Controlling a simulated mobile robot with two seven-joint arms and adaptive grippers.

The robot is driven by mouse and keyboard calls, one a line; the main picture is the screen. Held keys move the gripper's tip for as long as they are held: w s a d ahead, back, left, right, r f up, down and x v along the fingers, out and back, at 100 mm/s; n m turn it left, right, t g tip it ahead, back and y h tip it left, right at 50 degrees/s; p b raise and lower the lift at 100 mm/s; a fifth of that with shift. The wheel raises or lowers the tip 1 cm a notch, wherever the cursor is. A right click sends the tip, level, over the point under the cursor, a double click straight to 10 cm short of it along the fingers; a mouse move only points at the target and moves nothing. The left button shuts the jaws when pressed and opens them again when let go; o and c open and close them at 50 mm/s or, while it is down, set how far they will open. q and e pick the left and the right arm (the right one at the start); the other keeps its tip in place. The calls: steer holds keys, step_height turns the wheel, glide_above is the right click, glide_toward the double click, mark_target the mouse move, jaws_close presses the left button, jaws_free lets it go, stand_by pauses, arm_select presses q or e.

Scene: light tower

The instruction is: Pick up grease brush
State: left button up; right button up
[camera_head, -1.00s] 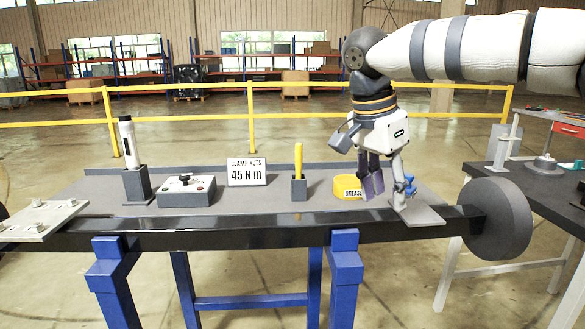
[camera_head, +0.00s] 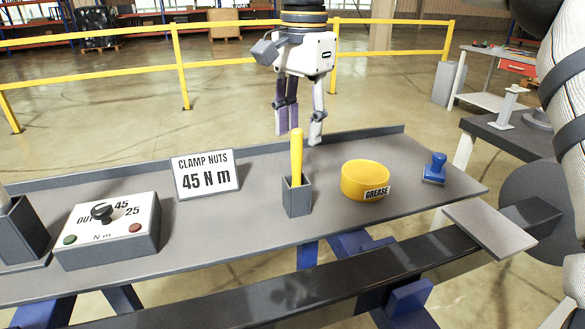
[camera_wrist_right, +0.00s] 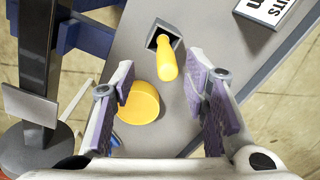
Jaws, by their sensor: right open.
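The grease brush shows as a yellow handle (camera_head: 296,157) standing upright in a small grey square holder (camera_head: 297,198) on the grey bench shelf. In the right wrist view the handle (camera_wrist_right: 167,64) points up toward the camera, in line with the gap between the fingers. My right gripper (camera_head: 299,132) is open and empty, with purple pads, at the upper part of the handle and apparently behind it. Its fingers (camera_wrist_right: 165,95) also show apart in the right wrist view. The brush's lower end is hidden in the holder. My left gripper is not in view.
A yellow grease tub (camera_head: 362,182) stands right of the holder, with a blue-handled item (camera_head: 435,168) beyond it. A "CLAMP NUTS 45 N m" sign (camera_head: 206,175) and a control box (camera_head: 108,230) stand to the left. A raised lip (camera_head: 360,137) runs along the shelf's back edge.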

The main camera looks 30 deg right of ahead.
mark_target(297, 158)
steer(key=f, duration=0.7)
steer(key=shift+w+a, duration=0.1)
steer(key=shift+w, duration=0.3)
jaws_close()
